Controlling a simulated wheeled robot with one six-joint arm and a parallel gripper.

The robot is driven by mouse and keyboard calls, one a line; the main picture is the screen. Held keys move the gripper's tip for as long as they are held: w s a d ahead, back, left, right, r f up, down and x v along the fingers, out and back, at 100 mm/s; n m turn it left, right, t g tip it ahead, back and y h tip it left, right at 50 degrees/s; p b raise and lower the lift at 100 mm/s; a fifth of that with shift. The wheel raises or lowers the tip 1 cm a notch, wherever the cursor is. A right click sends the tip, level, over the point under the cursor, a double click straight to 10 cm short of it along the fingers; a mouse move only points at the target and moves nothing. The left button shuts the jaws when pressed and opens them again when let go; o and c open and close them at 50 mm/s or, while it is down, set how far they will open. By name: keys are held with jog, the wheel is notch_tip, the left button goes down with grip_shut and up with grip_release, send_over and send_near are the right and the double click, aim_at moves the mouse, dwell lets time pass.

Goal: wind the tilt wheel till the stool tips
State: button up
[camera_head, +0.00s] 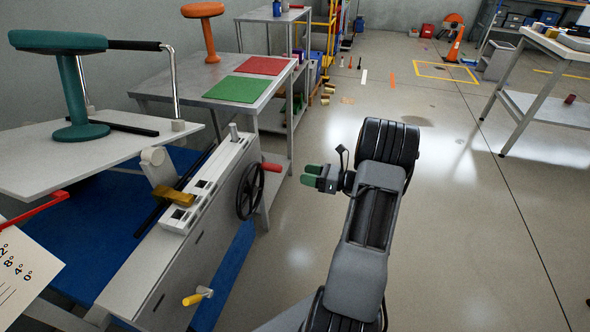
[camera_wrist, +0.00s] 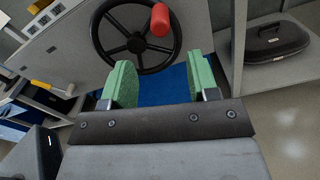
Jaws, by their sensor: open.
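The black spoked tilt wheel (camera_head: 250,190) sits on the end of a grey machine, with a red handle (camera_head: 271,167) sticking out from its rim. In the wrist view the wheel (camera_wrist: 137,42) is ahead of my fingers, its red handle (camera_wrist: 160,20) at upper right. A teal stool (camera_head: 75,90) stands upright on the white platform (camera_head: 30,160) above the machine. My gripper (camera_head: 311,175) is right of the wheel, apart from it and the handle. Its green fingers (camera_wrist: 160,72) are open with nothing between them.
A crank with a yellow handle (camera_head: 194,298) is low on the machine. A metal table (camera_head: 190,75) behind holds an orange stool (camera_head: 205,30), a green mat (camera_head: 237,89) and a red mat (camera_head: 263,65). A printed degree scale (camera_head: 20,270) is at lower left.

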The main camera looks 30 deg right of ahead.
jog(key=shift+v, duration=0.9)
jog(key=s+a+f+n+g, duration=0.3)
jog(key=s+f+n+g, duration=0.1)
jog(key=n+g, duration=0.1)
jog(key=s+a+r+n+g+h+p, duration=0.4)
jog(key=s+a+r+n+g+p, duration=0.1)
jog(key=a+r+n+g+p, duration=0.3)
jog(key=s+a+r+n+t+h+p, duration=0.1)
jog(key=r+n+p, duration=0.4)
jog(key=r, duration=0.5)
jog(key=s+a+r+n+t+h+p, duration=0.1)
jog(key=a+r+n+h+p, duration=0.3)
jog(key=r, duration=0.7)
jog(key=s+a+r+n+t+h+p, duration=0.1)
jog(key=s+a+r+n+h+p, duration=0.2)
jog(key=a+r+n+p, duration=0.3)
notch_tip(320, 180, up, 4)
jog(key=shift+r+n+p, duration=0.2)
jog(key=shift+n+p, duration=0.9)
jog(key=shift+n, duration=0.1)
jog(key=shift+c, duration=0.3)
